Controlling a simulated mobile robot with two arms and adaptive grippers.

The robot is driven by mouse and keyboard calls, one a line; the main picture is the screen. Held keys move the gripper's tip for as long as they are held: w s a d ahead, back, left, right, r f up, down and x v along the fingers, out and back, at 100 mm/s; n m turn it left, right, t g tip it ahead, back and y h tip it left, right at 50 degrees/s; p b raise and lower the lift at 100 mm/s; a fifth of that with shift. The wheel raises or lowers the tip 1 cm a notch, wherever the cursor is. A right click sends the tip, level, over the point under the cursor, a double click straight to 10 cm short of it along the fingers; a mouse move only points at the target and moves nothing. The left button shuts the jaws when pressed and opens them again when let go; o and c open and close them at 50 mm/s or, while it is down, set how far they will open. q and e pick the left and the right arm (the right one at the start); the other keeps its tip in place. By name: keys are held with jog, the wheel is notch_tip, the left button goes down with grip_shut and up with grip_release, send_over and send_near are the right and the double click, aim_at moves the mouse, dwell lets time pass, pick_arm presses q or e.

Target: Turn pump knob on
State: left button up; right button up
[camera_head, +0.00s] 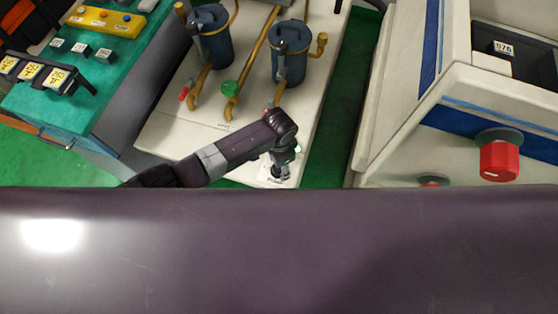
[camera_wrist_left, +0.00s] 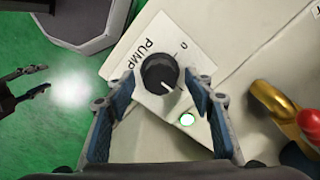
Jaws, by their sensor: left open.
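The pump knob (camera_wrist_left: 158,73) is a round black dial with a white pointer line. My left gripper (camera_wrist_left: 160,84) is open, with one blue-padded finger on each side of the knob. I cannot tell whether the fingers touch it. In the head view my left gripper (camera_head: 281,172) points down at the near end of the white pump base, and it hides the knob there.
Blue filter canisters (camera_head: 289,52) with yellow pipes, a green valve handle (camera_head: 229,88) and a red one (camera_head: 183,94) stand beyond the gripper. A white machine with a red knob (camera_head: 499,161) is at right. Dark finger-like parts (camera_wrist_left: 28,84) show at the left wrist view's left edge.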

pick_arm(q)
notch_tip(320, 180, up, 12)
dwell(0.5)
dwell(0.4)
jog(key=s+r+n+t+h, duration=0.1)
jog(key=s+r+n+h, duration=0.1)
jog(key=s+n+h, duration=0.3)
jog(key=s+a+r+n+t+y, duration=0.1)
jog(key=s+a+r+n+y, duration=0.15)
jog(key=a, duration=0.45)
jog(key=s+a+r+n+t+y, duration=0.1)
jog(key=s+a, duration=0.3)
jog(key=a, duration=0.3)
jog(key=s+a+r+n+t+y, duration=0.1)
jog(key=s+a+n, duration=0.15)
jog(key=a, duration=0.45)
notch_tip(320, 180, down, 30)
jog(key=s+g+b, duration=0.2)
jog(key=b, duration=0.3)
jog(key=s+a+f+b, duration=0.1)
jog(key=s+f+b, duration=0.1)
jog(key=s+f, duration=0.6)
jog(key=s+a+f+g+b, duration=0.1)
jog(key=s+f+b, duration=0.1)
jog(key=s+f, duration=0.7)
notch_tip(320, 180, down, 4)
jog(key=shift+a+f+m, duration=0.1)
jog(key=shift+a+m, duration=0.2)
